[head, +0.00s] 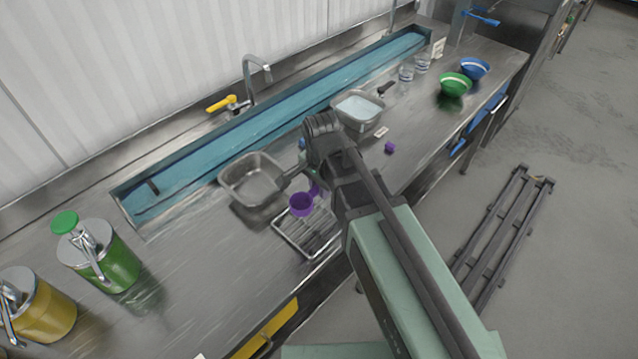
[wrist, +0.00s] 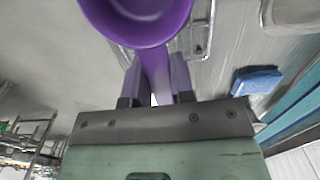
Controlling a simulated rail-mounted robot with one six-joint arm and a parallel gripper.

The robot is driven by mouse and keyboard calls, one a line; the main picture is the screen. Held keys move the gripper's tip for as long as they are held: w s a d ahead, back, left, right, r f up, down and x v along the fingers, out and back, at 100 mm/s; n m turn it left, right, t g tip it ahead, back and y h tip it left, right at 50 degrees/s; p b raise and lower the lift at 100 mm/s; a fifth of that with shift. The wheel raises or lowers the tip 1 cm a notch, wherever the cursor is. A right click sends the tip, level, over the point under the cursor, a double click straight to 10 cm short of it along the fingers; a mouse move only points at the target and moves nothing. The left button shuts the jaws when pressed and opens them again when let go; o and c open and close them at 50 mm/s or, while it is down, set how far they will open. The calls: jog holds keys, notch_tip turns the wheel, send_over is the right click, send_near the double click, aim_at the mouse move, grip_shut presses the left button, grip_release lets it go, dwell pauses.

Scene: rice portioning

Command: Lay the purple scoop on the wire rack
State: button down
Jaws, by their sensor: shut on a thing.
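The purple scoop (head: 301,204) is in my gripper (wrist: 157,76). In the wrist view its bowl (wrist: 140,28) is beyond the fingertips, and the handle runs back between the two fingers. In the head view my arm hides most of the gripper and part of the handle. The wire rack (head: 289,240) lies on the steel counter, below and beside the scoop's bowl. Part of the rack also shows behind the scoop in the wrist view (wrist: 208,32). The scoop looks held above the rack's far edge; the exact gap cannot be told.
A empty-looking metal pan (head: 225,183) stands just left of the rack, and a pan with pale contents (head: 335,104) stands behind my arm. A small purple item (head: 390,148) and a blue sponge (wrist: 258,80) lie nearby. Green (head: 110,265) and yellow (head: 45,305) dispensers stand left.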

aim_at(320, 213)
notch_tip(320, 213, down, 7)
jog(key=b, duration=0.6)
jog(key=shift+a+f+b, duration=0.1)
jog(key=shift+f+b, duration=0.05)
jog(key=shift+b, duration=0.2)
jog(key=c, duration=0.9)
grip_release()
notch_tip(320, 213, up, 10)
jog(key=p, duration=0.9)
jog(key=shift+f, duration=0.4)
